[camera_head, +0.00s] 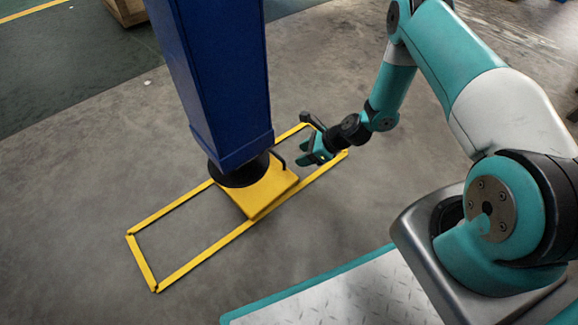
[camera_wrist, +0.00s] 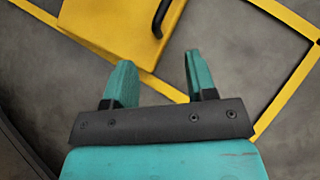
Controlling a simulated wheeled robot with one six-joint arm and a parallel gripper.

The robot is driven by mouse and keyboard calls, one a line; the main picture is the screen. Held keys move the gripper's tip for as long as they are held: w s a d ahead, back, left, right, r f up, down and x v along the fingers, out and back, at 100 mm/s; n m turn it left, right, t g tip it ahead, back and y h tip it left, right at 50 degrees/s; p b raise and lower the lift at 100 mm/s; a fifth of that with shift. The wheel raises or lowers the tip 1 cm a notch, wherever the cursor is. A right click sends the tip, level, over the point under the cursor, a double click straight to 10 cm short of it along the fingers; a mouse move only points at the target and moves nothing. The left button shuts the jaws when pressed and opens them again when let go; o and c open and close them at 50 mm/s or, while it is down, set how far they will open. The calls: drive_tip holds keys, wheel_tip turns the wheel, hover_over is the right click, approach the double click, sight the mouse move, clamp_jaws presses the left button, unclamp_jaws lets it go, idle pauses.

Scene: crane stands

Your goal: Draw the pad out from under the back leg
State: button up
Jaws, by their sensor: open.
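The yellow pad (camera_head: 268,193) lies flat on the floor under the black round foot (camera_head: 236,174) of the blue leg (camera_head: 222,90). Its right part sticks out from the foot; the rest is hidden beneath it. A black bar handle (camera_head: 278,159) stands at the pad's right edge. My gripper (camera_head: 306,157) is open and empty, just right of the handle and apart from it. In the wrist view, the pad (camera_wrist: 110,28) and the handle (camera_wrist: 159,18) are at the top, beyond the open teal fingers (camera_wrist: 158,66). The handle is not between them.
A yellow floor frame (camera_head: 195,260) surrounds the pad and foot; its strips also cross the wrist view (camera_wrist: 285,95). A wooden crate (camera_head: 126,10) stands far back at the top left. Bare grey floor lies around the frame.

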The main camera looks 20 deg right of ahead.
sight(288, 169)
drive_tip(key=b+x, duration=0.3)
drive_tip(key=x, duration=0.4)
drive_tip(key=shift+f+b, duration=0.1)
drive_tip(key=shift+b, duration=0.2)
clamp_jaws()
drive_tip(key=shift+w, duration=0.1)
idle(1.0)
